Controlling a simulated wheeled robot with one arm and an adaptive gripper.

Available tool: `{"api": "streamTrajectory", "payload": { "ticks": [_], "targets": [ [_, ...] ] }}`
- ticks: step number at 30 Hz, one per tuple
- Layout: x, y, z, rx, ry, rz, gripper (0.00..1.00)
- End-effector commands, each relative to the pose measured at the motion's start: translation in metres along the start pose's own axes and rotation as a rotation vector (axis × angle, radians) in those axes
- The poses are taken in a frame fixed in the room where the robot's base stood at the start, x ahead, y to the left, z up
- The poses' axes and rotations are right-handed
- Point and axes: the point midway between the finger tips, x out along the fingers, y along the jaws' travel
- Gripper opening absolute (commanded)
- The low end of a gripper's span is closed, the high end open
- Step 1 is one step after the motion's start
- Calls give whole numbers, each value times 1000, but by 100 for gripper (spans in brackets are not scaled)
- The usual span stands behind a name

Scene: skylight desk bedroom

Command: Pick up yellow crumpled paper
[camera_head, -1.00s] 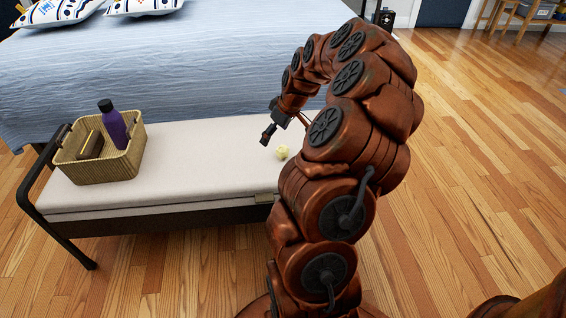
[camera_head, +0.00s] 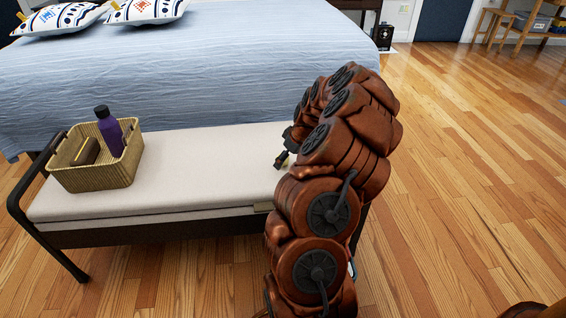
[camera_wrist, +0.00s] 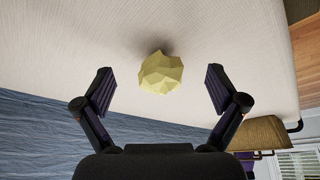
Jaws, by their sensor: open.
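The yellow crumpled paper (camera_wrist: 160,73) is a small faceted ball on the cream bench cushion (camera_head: 200,165). In the wrist view it lies between and a little beyond my two open fingertips, with a gap on both sides. My gripper (camera_wrist: 159,90) is open and empty. In the head view my gripper (camera_head: 281,161) is low over the right part of the bench, mostly behind my arm. The paper is hidden there.
A woven basket (camera_head: 70,178) with a purple bottle (camera_head: 110,132) and a brown item stands at the bench's left end. A dark metal frame (camera_head: 38,225) edges the bench. The bed (camera_head: 220,70) with blue bedding is behind. Wooden floor (camera_head: 470,180) is clear at right.

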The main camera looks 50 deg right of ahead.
Motion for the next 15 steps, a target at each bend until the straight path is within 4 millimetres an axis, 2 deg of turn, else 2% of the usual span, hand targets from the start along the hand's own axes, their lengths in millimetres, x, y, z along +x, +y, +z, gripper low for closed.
{"api": "streamTrajectory", "payload": {
  "ticks": [1,3,10,15],
  "targets": [
    [8,0,1,0,-1,-1,95],
    [12,0,0,0,-1,-1,95],
    [12,0,0,1,0,0,94],
    [12,0,0,1,-1,-1,77]
  ]
}}
